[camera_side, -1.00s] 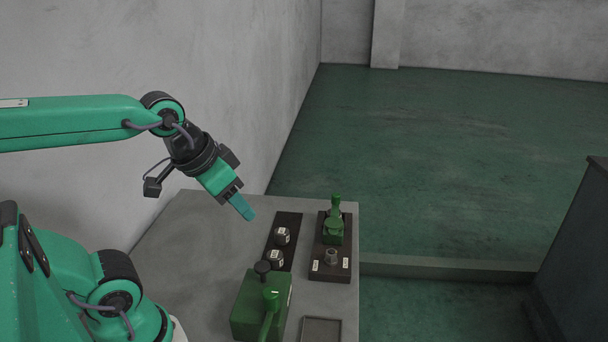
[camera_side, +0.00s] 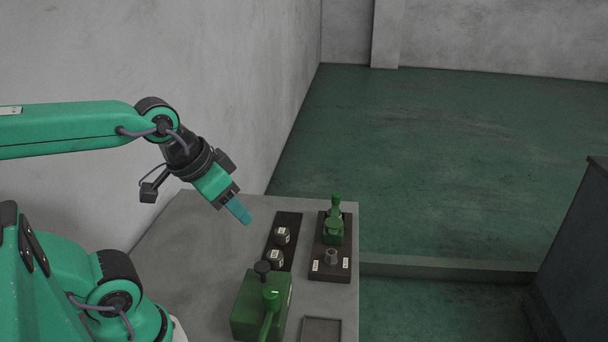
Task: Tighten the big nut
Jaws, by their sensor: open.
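Two dark, roughly round pieces with white labels sit on a dark strip on the grey table: one farther back (camera_side: 282,236) and one nearer (camera_side: 275,258). They may be nuts, but I cannot tell which is the big one. A grey metal fitting (camera_side: 331,256) stands upright on a second dark plate (camera_side: 331,272) to their right. My gripper (camera_side: 239,211) hangs above the table, up and left of the labelled pieces, tilted down to the right. It is apart from everything, and I see nothing in it. The gap between its fingers is hard to make out.
A green machine block (camera_side: 252,308) with a black knob and green lever stands at the table's front. A green clamp-like device (camera_side: 334,225) stands at the back of the right plate. A shallow tray (camera_side: 320,321) lies in front. The table's left part (camera_side: 185,250) is clear.

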